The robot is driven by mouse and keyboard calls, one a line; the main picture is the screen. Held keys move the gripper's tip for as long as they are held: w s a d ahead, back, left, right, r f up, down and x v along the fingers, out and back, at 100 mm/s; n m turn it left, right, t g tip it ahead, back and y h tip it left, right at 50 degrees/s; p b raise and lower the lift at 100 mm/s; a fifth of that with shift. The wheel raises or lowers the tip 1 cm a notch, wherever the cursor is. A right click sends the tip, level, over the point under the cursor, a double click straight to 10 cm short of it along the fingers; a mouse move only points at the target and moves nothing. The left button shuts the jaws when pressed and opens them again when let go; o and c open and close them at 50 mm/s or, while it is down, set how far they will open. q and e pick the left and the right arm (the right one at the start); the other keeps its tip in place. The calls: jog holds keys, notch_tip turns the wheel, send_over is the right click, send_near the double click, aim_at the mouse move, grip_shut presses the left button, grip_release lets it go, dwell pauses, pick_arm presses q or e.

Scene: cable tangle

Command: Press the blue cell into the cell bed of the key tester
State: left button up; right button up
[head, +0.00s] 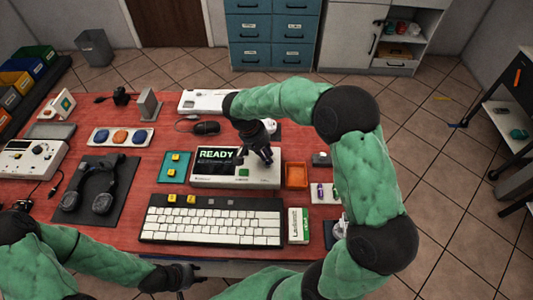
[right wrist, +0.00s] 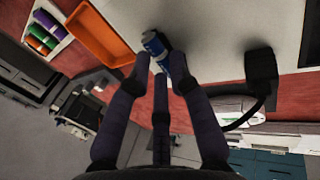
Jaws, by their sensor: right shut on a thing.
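The key tester (head: 210,180) is a pale box with a lit screen reading READY, standing behind the keyboard. My right gripper (head: 265,158) is over the tester's right part, pointing down. In the right wrist view its fingers are shut on the blue cell (right wrist: 153,42), which sticks out past the fingertips over the tester's pale top (right wrist: 215,35). I cannot tell whether the cell touches the tester. The cell bed is not clearly visible. My left gripper (head: 190,270) is low at the table's front edge, away from the tester; its jaws are too small to judge.
An orange tray (head: 296,175) stands right of the tester, with a white holder of purple and green cells (head: 324,193) beyond it. A keyboard (head: 212,222) lies in front, headphones (head: 90,188) on a dark mat at left. A black block (right wrist: 262,68) is near the gripper.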

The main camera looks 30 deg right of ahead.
jog(key=o, duration=0.4)
jog(key=shift+r+p, duration=1.3)
jog(key=shift+r, duration=0.45)
jog(key=o, duration=0.6)
jog(key=shift+c, duration=0.2)
